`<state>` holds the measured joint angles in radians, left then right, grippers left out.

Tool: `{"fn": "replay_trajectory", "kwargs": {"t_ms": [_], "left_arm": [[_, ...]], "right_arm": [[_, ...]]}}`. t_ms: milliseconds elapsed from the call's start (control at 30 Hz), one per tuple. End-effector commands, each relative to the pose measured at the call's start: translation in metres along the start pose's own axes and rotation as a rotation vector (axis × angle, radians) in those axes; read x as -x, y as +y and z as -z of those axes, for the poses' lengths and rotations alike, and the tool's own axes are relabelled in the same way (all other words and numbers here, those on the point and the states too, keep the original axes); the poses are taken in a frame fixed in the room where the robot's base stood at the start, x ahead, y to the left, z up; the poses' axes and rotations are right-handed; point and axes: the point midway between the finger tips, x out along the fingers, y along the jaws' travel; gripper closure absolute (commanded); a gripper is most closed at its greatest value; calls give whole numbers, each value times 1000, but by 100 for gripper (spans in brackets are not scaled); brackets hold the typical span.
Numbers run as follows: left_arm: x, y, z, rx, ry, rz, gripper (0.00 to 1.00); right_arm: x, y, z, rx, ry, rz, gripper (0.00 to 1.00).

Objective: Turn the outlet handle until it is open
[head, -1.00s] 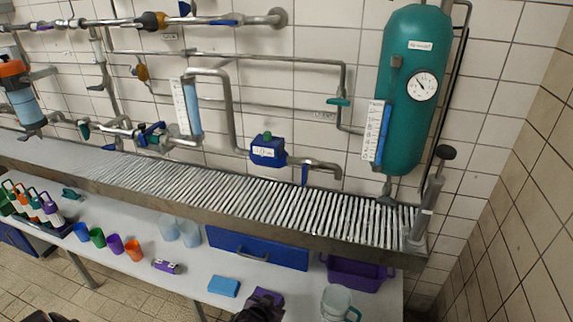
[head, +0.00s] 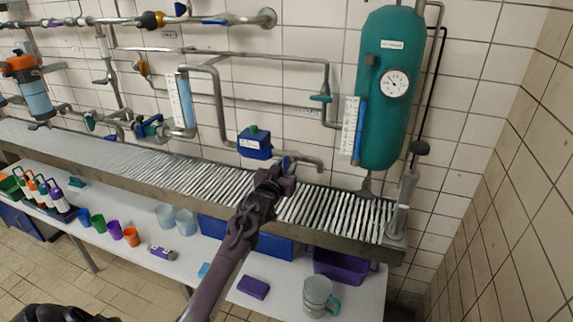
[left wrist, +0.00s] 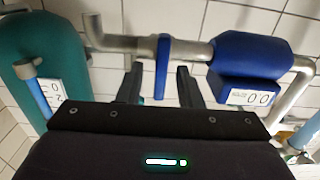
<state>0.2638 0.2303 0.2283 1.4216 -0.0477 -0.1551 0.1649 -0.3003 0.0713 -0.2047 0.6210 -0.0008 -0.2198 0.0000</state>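The outlet handle is a flat blue lever, seen in the left wrist view (left wrist: 162,67) hanging down across the grey outlet pipe (left wrist: 122,45), beside the blue meter body. In the head view the outlet handle (head: 286,163) is partly hidden by my left gripper (head: 277,177). In the left wrist view my left gripper (left wrist: 160,86) is open. Its two dark fingers stand on either side of the handle's lower part, with visible gaps. Whether the handle is deep between the fingertips is hard to tell. My right gripper is not in view.
The blue meter (head: 255,144) sits on the pipe left of the handle. A green tank (head: 388,110) stands to the right. A ribbed metal trough (head: 325,210) runs below. The bench beneath holds a purple bin (head: 345,270), a clear jug (head: 317,295) and several cups.

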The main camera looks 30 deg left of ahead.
Motion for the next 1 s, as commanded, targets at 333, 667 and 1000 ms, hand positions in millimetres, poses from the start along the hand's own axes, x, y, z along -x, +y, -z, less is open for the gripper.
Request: {"fn": "replay_trajectory", "kwargs": {"t_ms": [333, 667, 1000], "left_arm": [[-15, 0, 0, -1, 0, 0, 67], [-15, 0, -1, -1, -1, 0, 93], [-15, 0, -1, 11, -1, 0, 100]], "right_arm": [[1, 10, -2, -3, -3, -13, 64], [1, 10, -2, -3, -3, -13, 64], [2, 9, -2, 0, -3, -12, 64]]}}
